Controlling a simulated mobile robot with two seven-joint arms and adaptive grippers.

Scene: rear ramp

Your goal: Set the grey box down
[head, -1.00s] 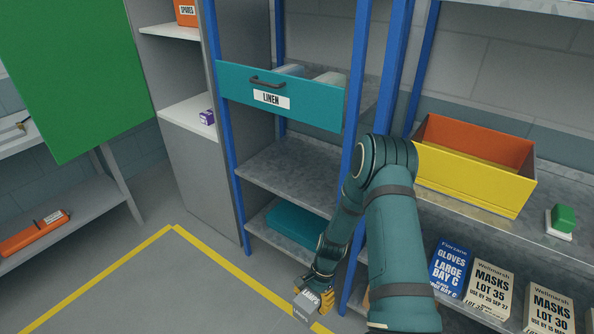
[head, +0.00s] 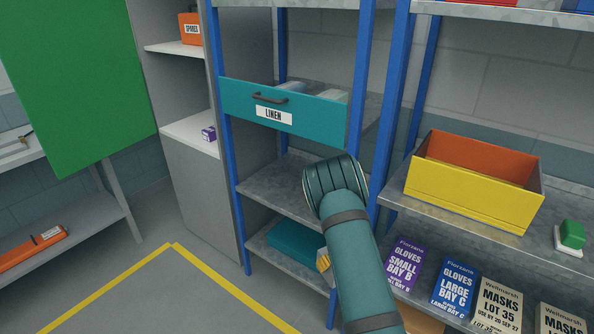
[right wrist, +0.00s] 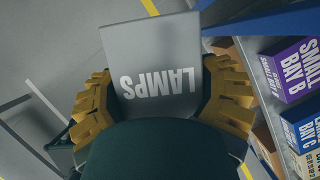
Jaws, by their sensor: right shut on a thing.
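The grey box (right wrist: 150,45), marked LAMPS, fills the middle of the right wrist view, its lettering upside down there. My right gripper (right wrist: 163,82) is shut on it, with yellow fingers on its left and right sides. In the head view the box is hidden, and only a bit of yellow finger (head: 323,262) shows beside my right forearm, in front of the blue-posted rack. Grey floor shows around the box in the wrist view, so it seems held above the floor. My left gripper is not in view.
The rack has a teal LINEN drawer (head: 285,112), a bare middle shelf (head: 275,187) and a teal bin (head: 295,240) low down. A yellow bin (head: 470,195) and carton rows (head: 452,285) are at right. Yellow-lined floor (head: 160,300) is clear at lower left.

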